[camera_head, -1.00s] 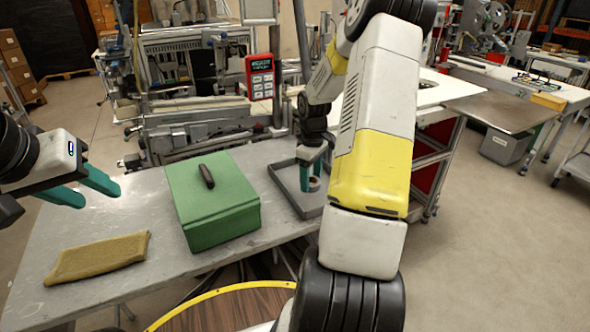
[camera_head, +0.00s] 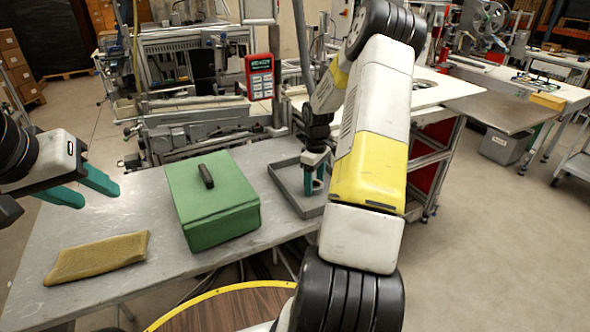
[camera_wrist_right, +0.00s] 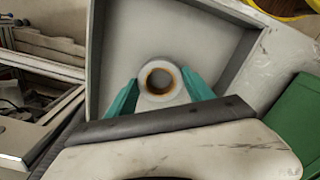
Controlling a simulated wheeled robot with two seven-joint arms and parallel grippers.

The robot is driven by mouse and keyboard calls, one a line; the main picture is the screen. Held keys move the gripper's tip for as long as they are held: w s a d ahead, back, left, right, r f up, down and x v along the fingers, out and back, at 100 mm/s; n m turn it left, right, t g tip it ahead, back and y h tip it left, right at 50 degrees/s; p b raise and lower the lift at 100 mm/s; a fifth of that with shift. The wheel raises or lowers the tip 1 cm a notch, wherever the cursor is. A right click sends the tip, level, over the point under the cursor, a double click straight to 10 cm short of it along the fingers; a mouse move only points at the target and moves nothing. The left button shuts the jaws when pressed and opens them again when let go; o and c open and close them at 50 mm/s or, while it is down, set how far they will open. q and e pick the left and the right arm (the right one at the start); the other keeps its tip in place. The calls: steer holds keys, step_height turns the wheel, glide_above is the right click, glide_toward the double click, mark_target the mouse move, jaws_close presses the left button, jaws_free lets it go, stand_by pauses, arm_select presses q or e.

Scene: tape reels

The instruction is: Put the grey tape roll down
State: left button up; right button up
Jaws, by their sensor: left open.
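The grey tape roll (camera_wrist_right: 160,65) is a pale ring with a brown inner edge. In the right wrist view it sits between the two green fingertips of my right gripper (camera_wrist_right: 160,84), which meet its opposite sides. In the head view my right gripper (camera_head: 314,181) points down inside the grey tray (camera_head: 284,187), and its fingers mostly hide the roll. I cannot tell whether the roll touches the tray floor. My left gripper (camera_head: 100,195) is open and empty above the left side of the table.
A green box (camera_head: 212,203) with a black handle stands left of the tray. A tan cloth-like pad (camera_head: 97,259) lies at the table's front left. A red handheld device (camera_head: 260,78) stands behind the tray. The table (camera_head: 140,205) has clear room between pad and box.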

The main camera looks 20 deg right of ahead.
steer(key=o, duration=0.3)
steer(key=shift+r, duration=0.1)
step_height(320, 180, up, 12)
steer(key=s+a+r+m+t, duration=0.15)
steer(key=s+a+r, duration=0.25)
steer(key=a+r, duration=0.45)
steer(key=s+a+r+m+t+y, duration=0.1)
steer(key=s+a+r, duration=0.3)
steer(key=s, duration=0.6)
steer(key=s+a+r+m+t+y, duration=0.1)
steer(key=s+a+r+m+t, duration=0.2)
steer(key=s+a, duration=0.6)
step_height(320, 180, up, 2)
steer(key=shift+s+a+r+m+t, duration=0.2)
steer(key=shift+s+a+m+t, duration=0.15)
steer(key=shift+s, duration=0.35)
